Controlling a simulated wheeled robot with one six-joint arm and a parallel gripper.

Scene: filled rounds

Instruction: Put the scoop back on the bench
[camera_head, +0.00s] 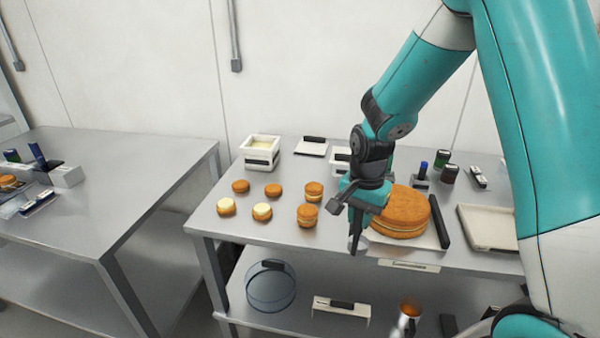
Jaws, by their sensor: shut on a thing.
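My gripper (356,232) points down over the front part of the bench (265,238), just left of a large filled round (402,212). It is shut on a slim dark piece that hangs below it, which I take to be the scoop. The scoop's bowl cannot be made out clearly, and the gripper and wrist hide part of it. I cannot tell whether its lower end touches the bench. Several small rounds (307,215) lie on the bench left of my gripper, and two show pale filling on top.
A white tub of pale filling (261,152) stands at the back left. A shallow tray (487,228) lies at the right. A clear round container (271,287) is on the lower shelf. Another table (120,185) stands left across a gap.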

